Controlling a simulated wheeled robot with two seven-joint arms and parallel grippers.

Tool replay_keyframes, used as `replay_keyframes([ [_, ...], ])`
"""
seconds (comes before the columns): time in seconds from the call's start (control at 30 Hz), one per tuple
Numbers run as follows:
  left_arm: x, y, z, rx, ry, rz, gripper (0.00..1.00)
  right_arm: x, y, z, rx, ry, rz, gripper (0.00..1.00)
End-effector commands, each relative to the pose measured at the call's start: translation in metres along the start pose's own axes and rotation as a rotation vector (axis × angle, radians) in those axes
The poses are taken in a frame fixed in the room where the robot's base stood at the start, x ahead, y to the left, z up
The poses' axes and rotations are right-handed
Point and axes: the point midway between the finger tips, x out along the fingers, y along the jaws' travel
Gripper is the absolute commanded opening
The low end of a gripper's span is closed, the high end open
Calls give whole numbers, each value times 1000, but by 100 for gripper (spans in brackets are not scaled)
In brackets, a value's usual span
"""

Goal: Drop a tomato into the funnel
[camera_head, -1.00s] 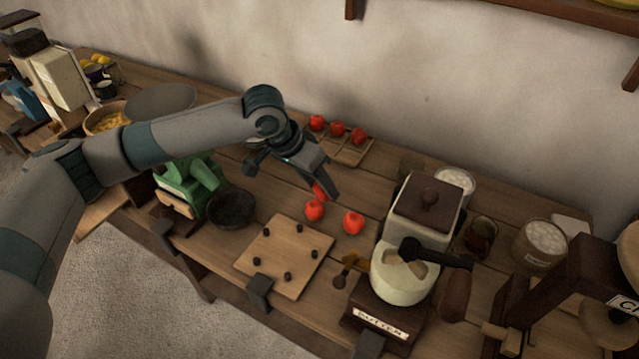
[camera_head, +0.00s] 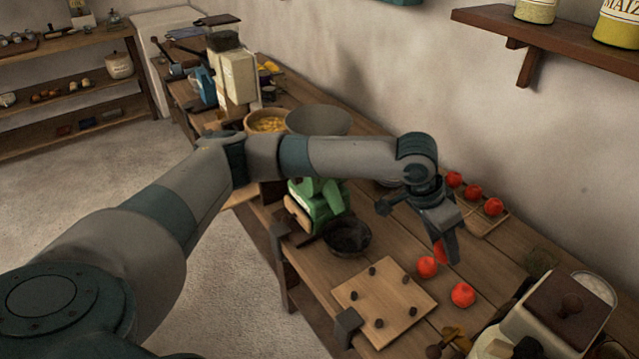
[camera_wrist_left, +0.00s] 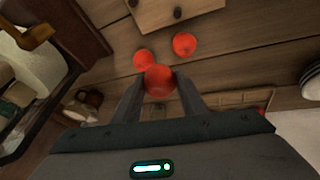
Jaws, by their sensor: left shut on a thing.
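My left gripper (camera_head: 446,246) is shut on a red tomato (camera_head: 439,251), just above the table. The held tomato also shows between the fingertips in the left wrist view (camera_wrist_left: 159,82). Two loose tomatoes lie close by, one (camera_head: 427,267) almost under the gripper and one (camera_head: 462,294) to its right. Several more sit on a wooden rack (camera_head: 487,222) behind. A wide grey round dish (camera_head: 318,119), which looks like the funnel, stands above a green machine (camera_head: 322,205); my left forearm hides part of both. My right gripper is out of view.
A dark bowl (camera_head: 347,238) stands beside the green machine. A pegged board (camera_head: 385,300) lies in front of the tomatoes. A bowl of yellow pieces (camera_head: 266,121) and a cream machine (camera_head: 238,75) stand farther left. A wall shelf (camera_head: 560,38) hangs at upper right.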

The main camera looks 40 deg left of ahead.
Motion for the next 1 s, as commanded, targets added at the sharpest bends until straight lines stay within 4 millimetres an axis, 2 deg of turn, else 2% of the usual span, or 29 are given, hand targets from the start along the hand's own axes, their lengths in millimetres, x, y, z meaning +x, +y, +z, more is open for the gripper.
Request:
replay_keyframes([
  [0.37,1,1,2,-2,1,1,15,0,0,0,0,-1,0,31],
  [0.53,4,3,10,-17,4,3,15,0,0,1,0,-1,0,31],
  [0.77,12,5,37,-82,20,-7,15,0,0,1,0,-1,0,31],
  [1.0,15,-7,77,-208,52,-53,15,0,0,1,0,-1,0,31],
])
